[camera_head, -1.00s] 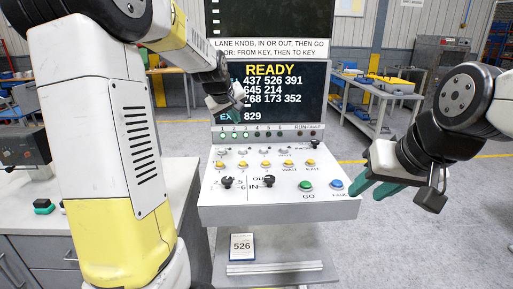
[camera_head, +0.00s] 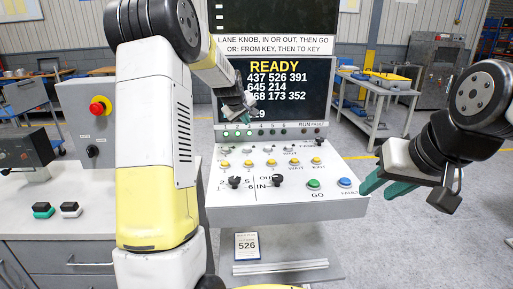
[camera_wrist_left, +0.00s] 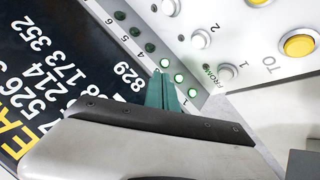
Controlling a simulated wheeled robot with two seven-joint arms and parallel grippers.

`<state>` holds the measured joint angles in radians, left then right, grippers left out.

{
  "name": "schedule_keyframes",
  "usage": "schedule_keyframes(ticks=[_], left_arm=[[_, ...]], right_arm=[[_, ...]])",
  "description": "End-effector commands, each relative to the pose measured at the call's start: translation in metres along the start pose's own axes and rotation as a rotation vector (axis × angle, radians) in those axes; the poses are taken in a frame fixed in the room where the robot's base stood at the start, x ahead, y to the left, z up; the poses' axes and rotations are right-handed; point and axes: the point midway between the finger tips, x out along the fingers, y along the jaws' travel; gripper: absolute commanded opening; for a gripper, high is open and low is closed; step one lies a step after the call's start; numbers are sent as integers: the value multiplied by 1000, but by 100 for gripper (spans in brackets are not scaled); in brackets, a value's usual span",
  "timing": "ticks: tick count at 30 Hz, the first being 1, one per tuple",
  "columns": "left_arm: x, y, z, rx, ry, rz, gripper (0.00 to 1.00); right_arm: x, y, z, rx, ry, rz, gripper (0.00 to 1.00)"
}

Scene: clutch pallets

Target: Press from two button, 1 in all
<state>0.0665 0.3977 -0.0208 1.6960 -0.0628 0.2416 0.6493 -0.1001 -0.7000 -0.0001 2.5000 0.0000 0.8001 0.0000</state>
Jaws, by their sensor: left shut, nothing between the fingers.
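The sloped white console (camera_head: 290,207) carries a row of white FROM buttons above a row of yellow TO buttons. The second white FROM button (camera_head: 248,150) is near the left end; in the left wrist view the FROM two button (camera_wrist_left: 201,38) is white and uncovered. My left gripper (camera_head: 243,113) is shut and empty, in front of the lower left of the screen. In the left wrist view its green fingertips (camera_wrist_left: 165,88) overlap the row of lane lights, apart from the button in the picture; contact cannot be told. My right gripper (camera_head: 385,187) is open and empty, right of the console.
The screen (camera_head: 300,95) reads READY. Black knobs (camera_head: 278,179), a green GO button (camera_head: 314,184) and a blue button (camera_head: 345,182) sit lower on the console. A red stop button (camera_head: 100,106) is left of my arm. A card reading 526 (camera_head: 246,246) stands below.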

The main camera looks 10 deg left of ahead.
Motion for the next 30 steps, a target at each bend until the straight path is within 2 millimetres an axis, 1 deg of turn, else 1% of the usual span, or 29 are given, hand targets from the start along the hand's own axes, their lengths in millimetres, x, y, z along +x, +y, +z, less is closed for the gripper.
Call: schedule_keyframes(ticks=[9, 15, 21, 30], left_arm=[[31, -23, 24, 0, -5, -3, 0], [47, -35, 35, 0, -3, -2, 0], [54, -40, 40, -1, -2, -1, 0], [55, -41, 41, 0, -1, -1, 0]], right_arm=[[0, 0, 0, 0, 0, 0, 36], [0, 0, 0, 0, 0, 0, 36], [0, 0, 0, 0, 0, 0, 36], [0, 0, 0, 0, 0, 0, 36]])
